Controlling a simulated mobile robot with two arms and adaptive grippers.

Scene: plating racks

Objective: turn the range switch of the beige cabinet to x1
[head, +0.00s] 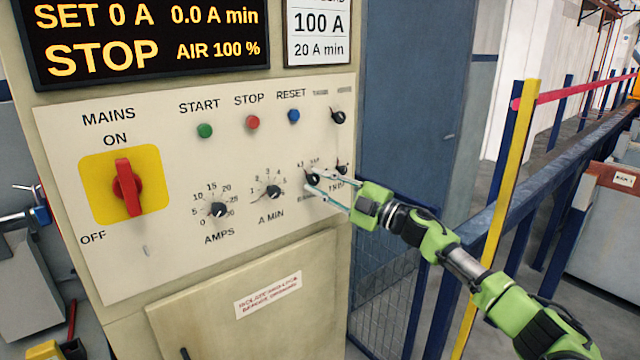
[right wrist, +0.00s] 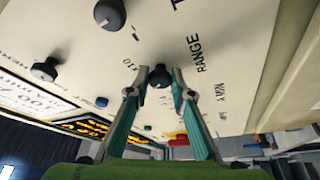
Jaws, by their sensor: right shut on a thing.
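The beige cabinet (head: 60,125) fills the left and middle of the head view, its control panel facing me. The range switch (head: 313,177) is a small black round knob at the panel's lower right, right of the A MIN knob. In the right wrist view the range switch (right wrist: 160,76) sits between the fingertips, beside the printed word RANGE. My right gripper (head: 317,184) reaches in from the right and is shut on this knob; its fingers also show in the right wrist view (right wrist: 157,91). The knob's pointer and some scale marks are hidden or too small to read. My left gripper is not seen.
The AMPS knob (head: 218,209) and A MIN knob (head: 273,191) lie left of the switch. Another black knob (head: 342,169) is close on its right. The red MAINS handle (head: 127,187) is far left. A yellow post (head: 508,190) and blue railing stand right of the cabinet.

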